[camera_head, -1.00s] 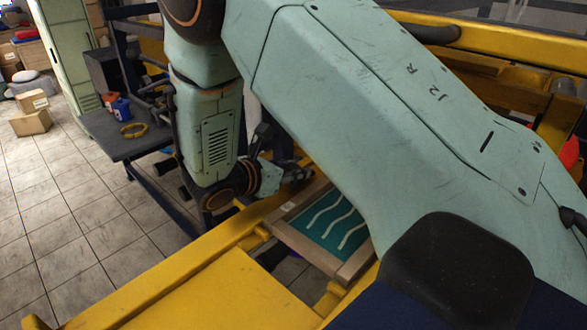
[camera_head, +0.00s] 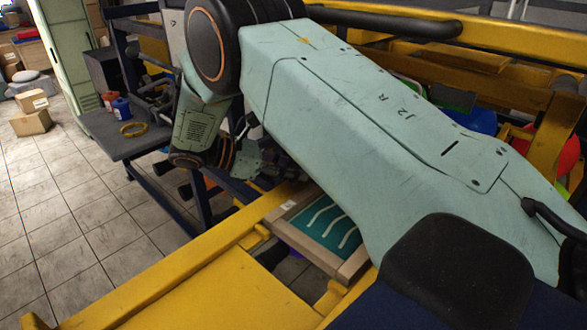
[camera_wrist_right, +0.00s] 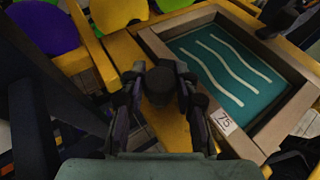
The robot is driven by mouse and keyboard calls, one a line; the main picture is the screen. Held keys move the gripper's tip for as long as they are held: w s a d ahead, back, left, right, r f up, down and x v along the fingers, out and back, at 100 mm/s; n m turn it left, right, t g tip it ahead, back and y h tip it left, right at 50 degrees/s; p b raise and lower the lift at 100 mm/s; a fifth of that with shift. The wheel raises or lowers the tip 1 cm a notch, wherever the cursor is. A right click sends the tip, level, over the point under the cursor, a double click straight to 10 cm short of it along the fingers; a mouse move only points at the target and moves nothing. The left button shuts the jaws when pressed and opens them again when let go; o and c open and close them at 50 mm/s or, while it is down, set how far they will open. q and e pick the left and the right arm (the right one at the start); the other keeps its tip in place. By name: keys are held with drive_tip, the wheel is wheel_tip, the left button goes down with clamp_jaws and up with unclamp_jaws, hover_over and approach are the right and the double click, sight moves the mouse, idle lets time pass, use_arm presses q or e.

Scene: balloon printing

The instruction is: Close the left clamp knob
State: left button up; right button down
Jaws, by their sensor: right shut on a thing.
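My right gripper (camera_wrist_right: 158,92) is shut on a dark round clamp knob (camera_wrist_right: 160,84), with one finger on each side of it in the right wrist view. The knob is beside the wooden-framed print screen (camera_wrist_right: 152,43), which has a teal mesh with three white wavy lines and a "75" label. In the head view the screen (camera_head: 346,272) is partly covered by my right arm. The right gripper (camera_head: 280,168) is near the screen's far left end there, and the knob cannot be made out. My left gripper is out of view.
Yellow machine beams (camera_head: 150,285) run along the screen. A dark side table (camera_head: 125,140) holds small containers and a yellow ring (camera_head: 133,129).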

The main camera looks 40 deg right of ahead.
sight(293, 166)
drive_tip(key=shift+w+r, duration=0.1)
drive_tip(key=shift+r, duration=0.1)
drive_tip(key=c, duration=1.4)
unclamp_jaws()
drive_tip(key=o, duration=0.4)
drive_tip(key=shift+a, duration=0.1)
drive_tip(key=shift+f, duration=0.1)
wheel_tip(293, 166, up, 10)
